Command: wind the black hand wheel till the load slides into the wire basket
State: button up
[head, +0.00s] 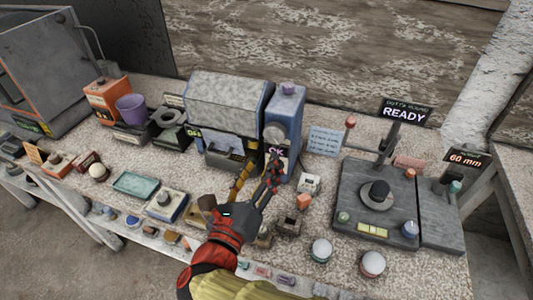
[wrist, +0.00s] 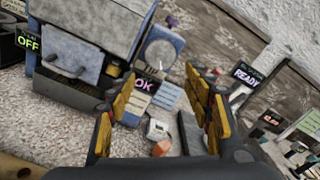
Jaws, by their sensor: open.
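My gripper (head: 256,172) is open, with its fingers in front of the blue-grey machine (head: 228,100). In the wrist view the gripper (wrist: 160,76) has nothing between its fingertips; the panel reading OK (wrist: 146,84) shows behind the gap. I cannot pick out a black hand wheel for certain. A black knob on a round grey disc (head: 377,194) sits on a dark plate at the right, apart from my gripper. I see no wire basket and no load that I can name.
A post with a READY sign (head: 405,113) and a 60 mm display (head: 466,159) stand at the right. A purple cup (head: 131,108) and a teal tray (head: 136,184) are at the left. Small blocks (head: 309,183) and white-topped knobs (head: 321,250) lie near my gripper's right.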

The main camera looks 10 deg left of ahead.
jog(key=shift+s, duration=1.2)
jog(key=shift+a, duration=0.1)
